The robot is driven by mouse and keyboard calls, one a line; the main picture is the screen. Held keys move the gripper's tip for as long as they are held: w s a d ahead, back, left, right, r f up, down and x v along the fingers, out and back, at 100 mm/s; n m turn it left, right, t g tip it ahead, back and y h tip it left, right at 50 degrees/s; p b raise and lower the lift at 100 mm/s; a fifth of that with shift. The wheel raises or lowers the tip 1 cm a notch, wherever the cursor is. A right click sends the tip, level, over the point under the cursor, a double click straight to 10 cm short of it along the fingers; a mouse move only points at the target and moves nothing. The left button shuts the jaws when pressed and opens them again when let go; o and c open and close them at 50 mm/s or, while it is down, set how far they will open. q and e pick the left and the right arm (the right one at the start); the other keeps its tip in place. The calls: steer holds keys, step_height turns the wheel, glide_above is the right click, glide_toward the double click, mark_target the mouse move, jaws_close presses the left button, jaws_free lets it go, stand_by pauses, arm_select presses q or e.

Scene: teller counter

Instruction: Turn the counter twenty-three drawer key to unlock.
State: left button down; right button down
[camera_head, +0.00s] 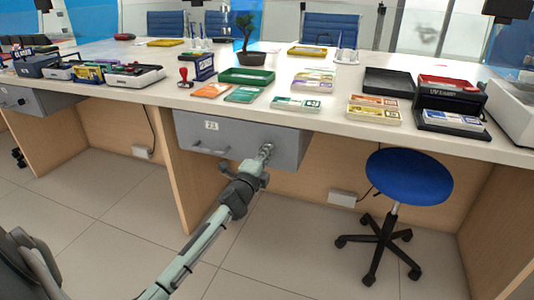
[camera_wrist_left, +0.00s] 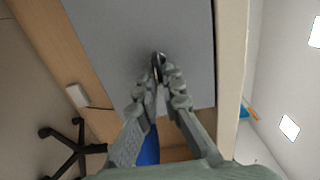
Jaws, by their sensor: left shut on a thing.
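The grey drawer (camera_head: 235,137) labelled 23 is under the counter, closed, with a bar handle on its left part. My left gripper (camera_head: 264,154) is at the right part of the drawer front. In the left wrist view my left gripper (camera_wrist_left: 162,80) is shut on the dark drawer key (camera_wrist_left: 158,60), which stands at the grey drawer front (camera_wrist_left: 140,30). The lock behind the key is mostly hidden, and I cannot tell how far the key is turned. My right gripper is not in view.
A blue stool (camera_head: 408,178) stands to the right of the drawer. The white counter top (camera_head: 330,122) above holds trays, banknote stacks and a small plant (camera_head: 246,45). A wooden panel (camera_head: 175,170) stands left of my arm. The floor around my arm is clear.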

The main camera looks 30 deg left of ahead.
arm_select(q)
steer(key=c, duration=1.7)
jaws_free()
steer(key=shift+s, duration=0.1)
steer(key=v, duration=1.1)
steer(key=shift+s, duration=0.4)
